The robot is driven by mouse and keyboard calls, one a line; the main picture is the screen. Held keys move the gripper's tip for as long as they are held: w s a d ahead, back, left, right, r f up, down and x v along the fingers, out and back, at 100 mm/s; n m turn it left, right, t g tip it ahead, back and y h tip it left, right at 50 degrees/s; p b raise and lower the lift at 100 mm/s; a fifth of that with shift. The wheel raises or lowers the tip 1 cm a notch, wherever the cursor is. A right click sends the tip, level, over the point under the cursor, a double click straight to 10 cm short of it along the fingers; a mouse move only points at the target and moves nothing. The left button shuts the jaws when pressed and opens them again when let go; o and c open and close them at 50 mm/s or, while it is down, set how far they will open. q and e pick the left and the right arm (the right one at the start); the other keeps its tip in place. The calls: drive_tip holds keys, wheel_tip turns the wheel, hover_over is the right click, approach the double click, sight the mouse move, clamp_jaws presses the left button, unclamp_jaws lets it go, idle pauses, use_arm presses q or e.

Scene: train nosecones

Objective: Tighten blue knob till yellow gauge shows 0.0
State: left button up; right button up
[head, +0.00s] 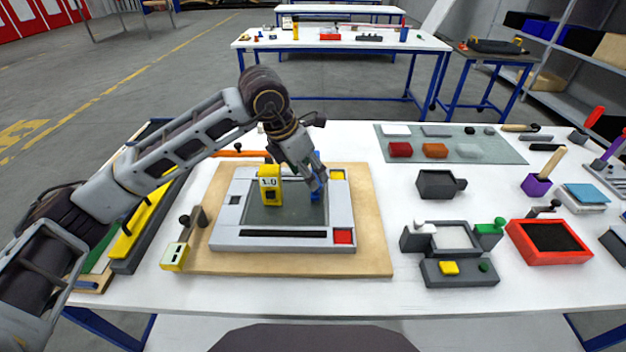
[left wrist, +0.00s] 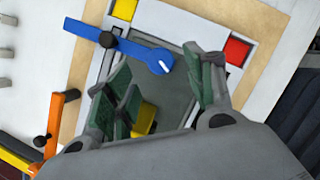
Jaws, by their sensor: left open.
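The blue knob (head: 318,192) is at the right side of the grey frame (head: 233,238), partly hidden behind my left gripper (head: 317,182). The yellow gauge (head: 270,195) stands upright on the frame, left of the knob, and reads 1.0. In the left wrist view, the blue knob (left wrist: 160,60) has a rounded end with a white mark and an arm reaching up-left past a dark round part. My left gripper (left wrist: 160,74) is open there, its green-padded fingers apart; the knob's rounded end shows beyond the gap. I cannot tell whether they touch. The gauge (left wrist: 144,121) is partly hidden behind the fingers.
The frame lies on a wooden board (head: 375,225) on the white table. A small yellow-and-grey clamp (head: 175,252) stands at the board's left edge. Grey fixtures (head: 460,272) and a red tray (head: 515,230) are to the right. The table's front strip is clear.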

use_arm(q)
drive_tip(key=shift+x, duration=2.1)
drive_tip(key=c, duration=1)
